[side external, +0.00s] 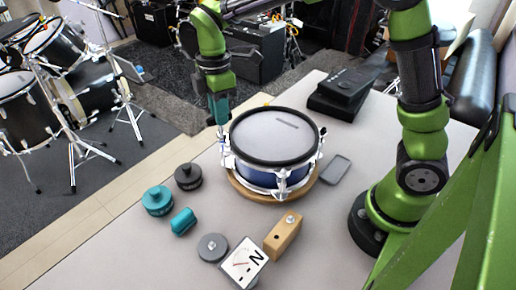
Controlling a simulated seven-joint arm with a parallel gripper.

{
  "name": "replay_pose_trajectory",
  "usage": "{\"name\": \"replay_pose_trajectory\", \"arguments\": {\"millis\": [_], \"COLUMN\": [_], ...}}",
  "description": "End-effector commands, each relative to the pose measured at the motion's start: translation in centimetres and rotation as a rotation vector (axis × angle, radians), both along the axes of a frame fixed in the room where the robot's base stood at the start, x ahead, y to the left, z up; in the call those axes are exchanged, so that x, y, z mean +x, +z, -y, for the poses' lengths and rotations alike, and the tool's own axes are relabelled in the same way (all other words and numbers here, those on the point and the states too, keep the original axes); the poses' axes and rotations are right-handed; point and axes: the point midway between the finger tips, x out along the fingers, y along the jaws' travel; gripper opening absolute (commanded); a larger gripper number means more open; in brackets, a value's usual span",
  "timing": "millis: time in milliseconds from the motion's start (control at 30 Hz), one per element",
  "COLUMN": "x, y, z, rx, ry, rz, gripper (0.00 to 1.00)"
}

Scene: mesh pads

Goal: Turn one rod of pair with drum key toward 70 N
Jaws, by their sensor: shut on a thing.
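The blue snare drum (268,171) with a pale mesh head (275,130) and black hoop sits on a round wooden base (247,193). Chrome tension rods and lugs (283,182) stand around its side. My gripper (219,108) points down at the drum's left rear edge. It is shut on a slim piece that looks like the drum key (221,129), whose lower end is at the rim by a rod. Whether the key is seated on the rod is too small to tell. A white dial marked N (245,263) stands tilted at the front; its reading is unclear.
A wooden block (283,236), grey disc (212,247), teal pieces (158,200) and (183,221), and a black knob (188,176) lie left and front of the drum. A grey flat slab (335,169) lies right; a black pedal-like box (345,90) sits behind.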

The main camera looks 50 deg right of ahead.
Motion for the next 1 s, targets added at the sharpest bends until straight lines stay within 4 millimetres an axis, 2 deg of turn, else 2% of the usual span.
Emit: {"name": "replay_pose_trajectory", "arguments": {"millis": [333, 433, 1000], "x": [0.01, 0.01, 0.02], "y": [0.03, 0.04, 0.04], "z": [0.0, -0.02, -0.05], "rx": [0.0, 0.0, 0.0], "ry": [-0.005, -0.073, -0.978], "rz": [0.001, 0.001, 0.002], "gripper": [0.0, 0.0, 0.0]}}
